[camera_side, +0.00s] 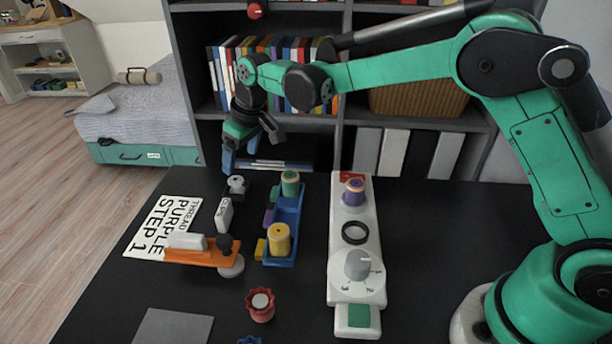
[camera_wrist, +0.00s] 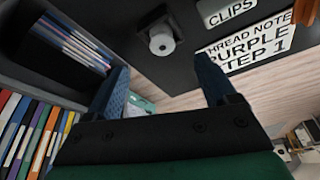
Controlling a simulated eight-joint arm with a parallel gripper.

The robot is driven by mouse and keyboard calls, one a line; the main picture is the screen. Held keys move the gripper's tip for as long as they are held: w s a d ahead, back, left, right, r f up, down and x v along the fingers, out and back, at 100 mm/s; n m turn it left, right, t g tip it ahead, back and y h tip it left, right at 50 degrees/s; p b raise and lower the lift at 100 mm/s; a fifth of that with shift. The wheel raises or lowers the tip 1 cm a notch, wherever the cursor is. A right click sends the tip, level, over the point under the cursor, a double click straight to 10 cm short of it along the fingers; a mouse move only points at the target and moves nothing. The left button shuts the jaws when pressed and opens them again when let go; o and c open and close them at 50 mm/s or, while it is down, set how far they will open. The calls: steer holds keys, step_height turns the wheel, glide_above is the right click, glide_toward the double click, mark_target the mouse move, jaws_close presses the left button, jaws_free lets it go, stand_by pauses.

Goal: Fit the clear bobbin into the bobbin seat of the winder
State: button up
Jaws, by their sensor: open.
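A pale grey-white bobbin (camera_side: 236,182) stands in or on a small dark holder at the back of the black table; it also shows in the wrist view (camera_wrist: 161,43). I take it for the clear bobbin. The white winder (camera_side: 342,204) stands to the right, with a purple spool at its back and a numbered dial at its front. Its bobbin seat (camera_side: 355,233) looks like a dark ring between them, with no bobbin visible in it. My gripper (camera_side: 240,152) is open and empty, above and close behind the bobbin. Its blue fingers (camera_wrist: 162,85) are spread apart.
A blue tray (camera_side: 287,222) with green and yellow spools lies between bobbin and winder. A white clips box (camera_side: 224,214), an orange stand (camera_side: 203,257) and a paper note (camera_side: 160,228) lie nearby. A red pot (camera_side: 260,306) stands in front. Shelves of books (camera_side: 215,75) rise behind.

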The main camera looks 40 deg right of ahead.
mark_target(236, 180)
steer(key=shift+x, duration=0.85)
steer(key=shift+a+x, duration=0.2)
steer(key=shift+x, duration=2.3)
steer(key=shift+c, duration=0.2)
jaws_close()
